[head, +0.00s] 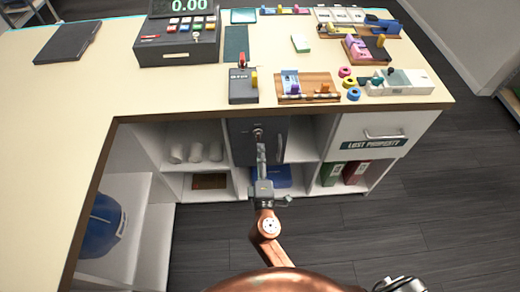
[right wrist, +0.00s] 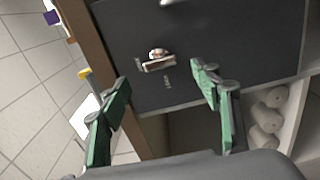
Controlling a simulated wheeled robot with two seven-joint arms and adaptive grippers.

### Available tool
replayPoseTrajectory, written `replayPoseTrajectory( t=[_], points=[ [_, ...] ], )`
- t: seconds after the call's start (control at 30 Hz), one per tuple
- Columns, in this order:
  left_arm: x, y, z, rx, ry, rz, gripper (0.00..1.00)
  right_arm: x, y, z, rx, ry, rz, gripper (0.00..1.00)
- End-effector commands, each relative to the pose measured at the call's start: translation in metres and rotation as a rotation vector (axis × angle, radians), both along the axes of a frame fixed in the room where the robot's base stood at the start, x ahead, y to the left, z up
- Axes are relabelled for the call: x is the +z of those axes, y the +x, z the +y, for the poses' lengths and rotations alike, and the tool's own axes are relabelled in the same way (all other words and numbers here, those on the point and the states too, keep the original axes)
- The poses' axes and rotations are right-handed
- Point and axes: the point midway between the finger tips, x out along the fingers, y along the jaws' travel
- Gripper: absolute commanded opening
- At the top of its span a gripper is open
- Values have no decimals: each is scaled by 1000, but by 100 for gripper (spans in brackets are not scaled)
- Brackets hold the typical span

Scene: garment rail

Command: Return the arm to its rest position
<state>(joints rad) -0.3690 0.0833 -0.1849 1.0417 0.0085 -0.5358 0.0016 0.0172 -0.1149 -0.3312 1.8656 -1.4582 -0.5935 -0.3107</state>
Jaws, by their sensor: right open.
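My right arm reaches up the middle of the head view to the front of the counter. Its gripper (head: 261,150) is in front of a dark grey cabinet door (head: 240,150) under the countertop. In the right wrist view the gripper (right wrist: 160,100) is open, its green-padded fingers wide apart with nothing between them. The grey door (right wrist: 240,50) fills the upper part of that view. A small pale knob or lock (right wrist: 158,60) with tiny labels shows on it, apart from the fingers. My left gripper is not in view.
The countertop (head: 140,95) overhangs the shelves. A blue container (head: 101,226) is at lower left. Open floor (head: 400,220) lies in front.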

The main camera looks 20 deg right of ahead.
Motion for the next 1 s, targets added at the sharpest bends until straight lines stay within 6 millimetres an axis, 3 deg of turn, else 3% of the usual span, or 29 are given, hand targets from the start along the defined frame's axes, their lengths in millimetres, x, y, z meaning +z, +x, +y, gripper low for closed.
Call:
replayPoseTrajectory(
  t=[0.53, 0.63, 0.77, 0.87, 1.0],
  points=[
    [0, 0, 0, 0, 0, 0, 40, 0, -1, 0, 0, 0, 0, 58],
    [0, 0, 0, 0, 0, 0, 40, -12, -1, -1, 2, 12, 19, 58],
    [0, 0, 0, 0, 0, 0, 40, -65, -4, -8, 8, 78, 108, 58],
    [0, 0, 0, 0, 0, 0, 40, -132, -14, -18, 6, 168, 216, 58],
    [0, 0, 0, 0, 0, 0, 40, -230, -43, -34, -23, 312, 376, 58]
  ],
)
